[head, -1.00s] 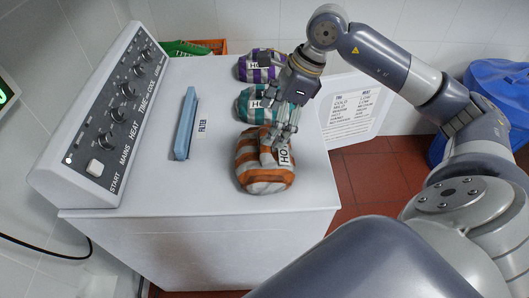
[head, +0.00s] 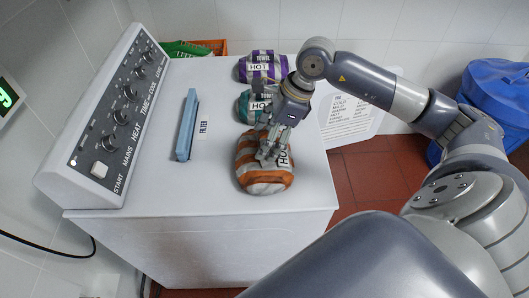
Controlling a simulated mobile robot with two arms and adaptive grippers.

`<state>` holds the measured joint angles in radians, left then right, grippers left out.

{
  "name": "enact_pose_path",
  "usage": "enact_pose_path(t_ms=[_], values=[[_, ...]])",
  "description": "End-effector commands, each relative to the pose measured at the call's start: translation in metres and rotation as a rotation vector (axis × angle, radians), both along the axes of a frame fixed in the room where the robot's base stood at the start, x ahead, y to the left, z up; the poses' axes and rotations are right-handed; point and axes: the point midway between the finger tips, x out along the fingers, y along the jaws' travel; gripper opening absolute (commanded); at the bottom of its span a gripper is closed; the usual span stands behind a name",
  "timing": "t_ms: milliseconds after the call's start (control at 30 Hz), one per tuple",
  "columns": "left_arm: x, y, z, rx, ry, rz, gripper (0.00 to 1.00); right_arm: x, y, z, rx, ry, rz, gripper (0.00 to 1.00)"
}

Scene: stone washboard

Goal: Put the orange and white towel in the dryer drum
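The orange and white towel (head: 264,180) is a rolled, striped bundle with a "HOT" label, lying on the front part of the dryer's white top (head: 180,185). My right gripper (head: 268,157) points down at the towel's upper middle, its fingers over or against the cloth. Whether the fingers grip the cloth cannot be told. The dryer drum's opening is not visible. A white door-like panel with printed text (head: 350,112) stands out at the dryer's right side. My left gripper is not in view.
A teal striped towel (head: 246,104) and a purple striped towel (head: 262,66) lie behind the orange one. A blue filter piece (head: 187,125) and the control panel (head: 120,115) are on the left. A blue bag (head: 495,100) stands at right on the red floor.

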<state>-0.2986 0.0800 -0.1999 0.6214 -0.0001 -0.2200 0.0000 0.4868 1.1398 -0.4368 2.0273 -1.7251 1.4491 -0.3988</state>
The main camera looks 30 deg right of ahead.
Motion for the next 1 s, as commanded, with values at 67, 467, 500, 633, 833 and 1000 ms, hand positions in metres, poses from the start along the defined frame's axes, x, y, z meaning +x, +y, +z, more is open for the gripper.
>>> enact_pose_path(t_ms=[67, 467, 500, 633, 833, 1000], values=[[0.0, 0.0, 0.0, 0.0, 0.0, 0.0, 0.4, 0.001, 0.0, 0.001, 0.001, -0.003, 0.0, 0.01], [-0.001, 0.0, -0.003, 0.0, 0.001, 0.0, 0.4, 0.001, 0.0, 0.005, 0.002, -0.005, 0.001, 0.01], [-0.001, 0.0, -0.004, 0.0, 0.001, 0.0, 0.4, 0.001, 0.0, 0.007, 0.002, -0.007, 0.001, 0.01], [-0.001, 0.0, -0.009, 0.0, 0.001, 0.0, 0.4, 0.002, 0.0, 0.017, 0.001, -0.008, 0.0, 0.01], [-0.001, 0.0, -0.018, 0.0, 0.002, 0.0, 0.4, 0.001, 0.001, 0.037, 0.001, -0.009, 0.001, 0.01], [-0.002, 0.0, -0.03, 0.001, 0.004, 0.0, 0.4, -0.026, 0.015, 0.035, -0.003, -0.005, 0.003, 0.01]])
